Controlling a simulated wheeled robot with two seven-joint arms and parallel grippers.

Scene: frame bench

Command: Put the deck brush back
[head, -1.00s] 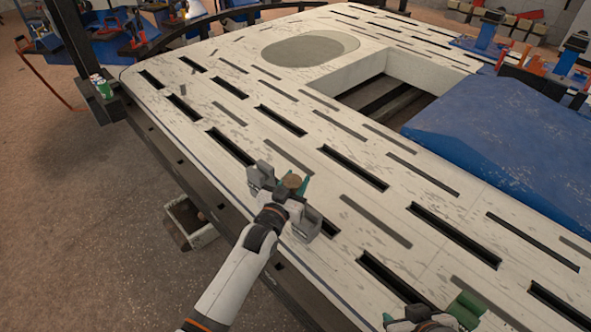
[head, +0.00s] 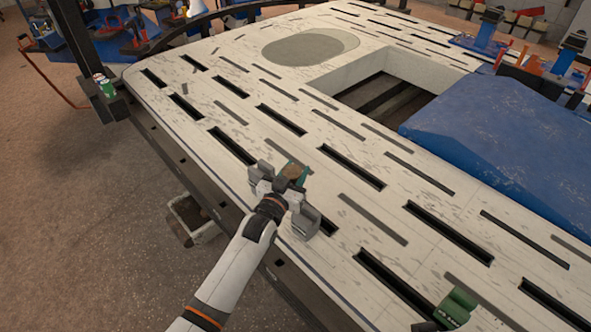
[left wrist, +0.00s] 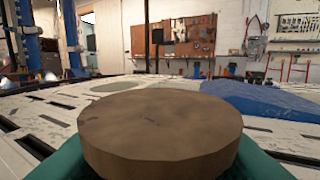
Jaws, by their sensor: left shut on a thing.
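My left gripper (head: 291,175) is over the near part of the pale slotted bench top. Its teal fingers are shut on a round brown wooden piece, which I take to be the deck brush (head: 295,171). In the left wrist view the brush (left wrist: 160,130) shows as a thick disc with a flat, worn top, between the teal fingers. Whatever lies below the disc is hidden, so I cannot tell if it touches the bench. My right gripper is not clearly in view; only a dark sliver shows at the bottom edge.
The slotted bench (head: 230,85) has a rectangular opening (head: 385,85) and a grey round patch (head: 310,46). A blue cover (head: 500,140) lies on the right. A green block-like thing (head: 457,305) is at the lower right. A small bin (head: 190,215) stands below the near edge.

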